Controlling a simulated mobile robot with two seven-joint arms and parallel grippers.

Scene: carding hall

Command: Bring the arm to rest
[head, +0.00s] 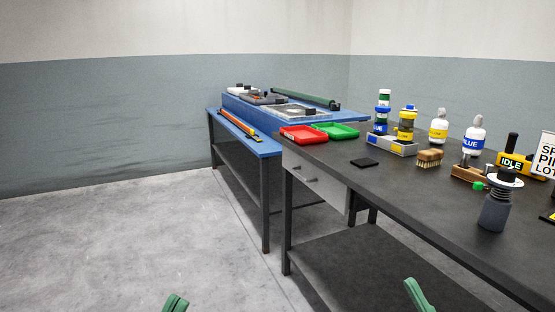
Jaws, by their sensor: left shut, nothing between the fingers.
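My left gripper (175,303) shows only as a green piece at the bottom edge, left of the middle. It is shut and holds nothing. It is over the bare floor, apart from both tables. A similar green piece of my right arm (418,295) shows at the bottom edge, right of the middle, in front of the dark table's lower shelf. The rest of both arms is outside the view, and the right jaws cannot be made out.
A dark worktable (400,190) fills the right side, bearing bottles, a brush (429,158), a grey spool jar (495,212) and a sign. A red tray (303,134) and a green tray (336,130) sit at its far end. A blue bench (262,146) stands beyond. Floor at left is clear.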

